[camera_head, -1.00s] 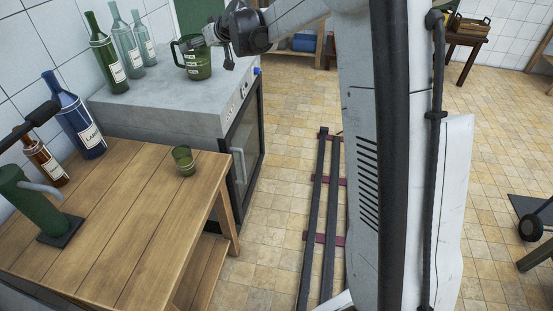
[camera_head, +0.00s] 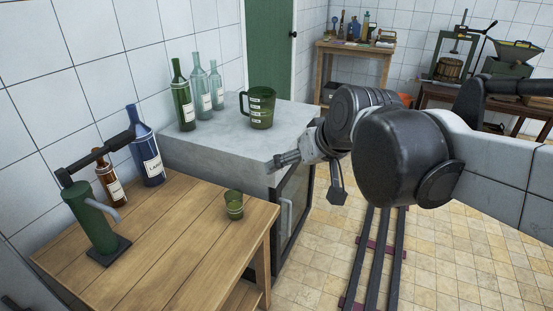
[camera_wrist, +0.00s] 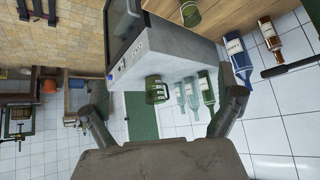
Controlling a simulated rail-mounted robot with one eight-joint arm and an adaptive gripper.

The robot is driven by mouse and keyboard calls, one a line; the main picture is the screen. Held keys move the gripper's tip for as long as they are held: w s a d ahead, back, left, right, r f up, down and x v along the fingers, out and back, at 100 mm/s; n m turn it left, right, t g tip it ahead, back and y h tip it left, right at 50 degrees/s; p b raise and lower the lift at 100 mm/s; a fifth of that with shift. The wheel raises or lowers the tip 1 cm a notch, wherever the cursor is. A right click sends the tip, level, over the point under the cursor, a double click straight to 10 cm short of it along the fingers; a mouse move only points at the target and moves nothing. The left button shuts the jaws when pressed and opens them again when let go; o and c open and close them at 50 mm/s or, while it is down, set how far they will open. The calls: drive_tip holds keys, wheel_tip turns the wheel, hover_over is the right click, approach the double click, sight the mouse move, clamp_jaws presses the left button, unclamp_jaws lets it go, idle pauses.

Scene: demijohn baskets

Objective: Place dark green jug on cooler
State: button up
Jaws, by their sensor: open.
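The dark green jug (camera_head: 260,108) stands upright on the grey top of the cooler (camera_head: 215,145), toward its back right. It has pale label marks and a handle on its left. The jug also shows in the wrist view (camera_wrist: 158,90), on the cooler top (camera_wrist: 172,58). My gripper (camera_head: 309,180) is open and empty in front of the cooler's right front corner, clear of the jug. In the wrist view its spread fingers (camera_wrist: 160,106) frame the jug from a distance, with nothing between them.
A dark green bottle (camera_head: 183,98) and two pale bottles stand left of the jug. A wooden table (camera_head: 165,235) in front carries a small green cup (camera_head: 234,205), a blue bottle (camera_head: 148,150), a brown bottle and a green corking device (camera_head: 92,220). Rails cross the open floor at right.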

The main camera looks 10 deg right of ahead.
drive_tip(key=s+d+f, duration=0.1)
drive_tip(key=s+f, duration=0.2)
drive_tip(key=s, duration=0.3)
drive_tip(key=s+f+m+g+h, duration=0.1)
drive_tip(key=s+f, duration=0.2)
drive_tip(key=s, duration=0.3)
drive_tip(key=shift+s+d+f, duration=0.35)
drive_tip(key=shift+s, duration=0.05)
idle(0.4)
